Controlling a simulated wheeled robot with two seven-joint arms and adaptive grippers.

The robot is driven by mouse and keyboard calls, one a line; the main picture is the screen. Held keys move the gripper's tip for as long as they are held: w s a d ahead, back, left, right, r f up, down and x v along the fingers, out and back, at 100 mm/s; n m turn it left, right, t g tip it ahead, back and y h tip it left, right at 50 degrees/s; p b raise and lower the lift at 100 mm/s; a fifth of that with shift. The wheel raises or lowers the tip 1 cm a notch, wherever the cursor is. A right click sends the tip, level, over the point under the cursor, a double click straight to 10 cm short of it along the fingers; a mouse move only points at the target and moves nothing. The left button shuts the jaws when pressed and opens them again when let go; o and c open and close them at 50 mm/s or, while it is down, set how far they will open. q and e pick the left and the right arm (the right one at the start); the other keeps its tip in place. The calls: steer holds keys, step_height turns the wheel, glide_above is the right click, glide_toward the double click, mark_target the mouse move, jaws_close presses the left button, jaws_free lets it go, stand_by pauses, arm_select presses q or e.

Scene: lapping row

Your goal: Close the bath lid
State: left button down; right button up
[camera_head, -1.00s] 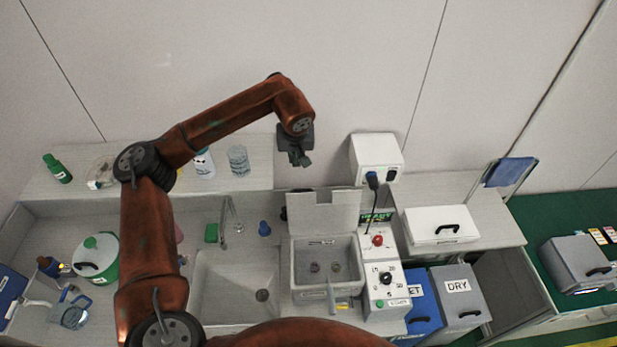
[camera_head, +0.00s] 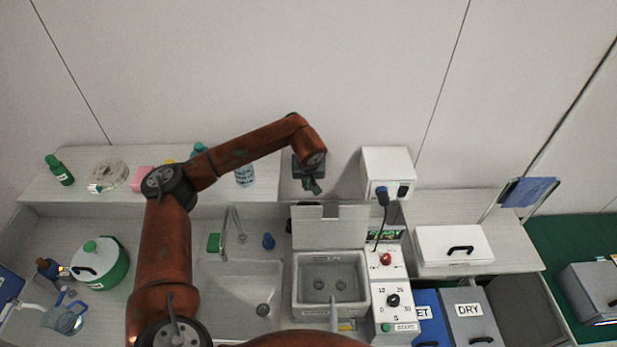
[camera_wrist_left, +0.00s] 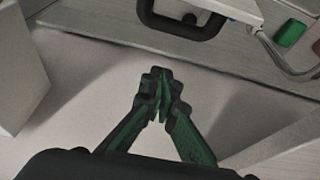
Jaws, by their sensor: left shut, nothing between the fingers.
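The bath (camera_head: 302,299) is a grey open basin beside the control panel, with two round fittings on its floor. Its lid (camera_head: 330,232) stands raised along the back edge, with a notch in its top edge. My left gripper (camera_head: 314,190) is shut and empty, above and behind the raised lid near its top edge, apart from it in the head view. In the left wrist view the green fingers (camera_wrist_left: 163,95) meet at their tips, and a dark handle (camera_wrist_left: 185,22) shows beyond them. My right gripper is not in view.
A white socket box (camera_head: 388,172) with a plugged cable stands on the wall right of the gripper. The control panel (camera_head: 394,286) adjoins the bath on the right. A sink (camera_head: 236,285) with a tap lies to the left. A white lidded box (camera_head: 452,244) sits further right.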

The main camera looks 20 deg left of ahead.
arm_select(q)
steer(key=s, duration=0.1)
steer(key=s+d+f+p, duration=0.1)
steer(key=s+p, duration=0.1)
steer(key=shift+s+d+f, duration=0.1)
steer(key=shift+d+f, duration=0.15)
steer(key=shift+s+d, duration=0.1)
steer(key=shift+d, duration=0.05)
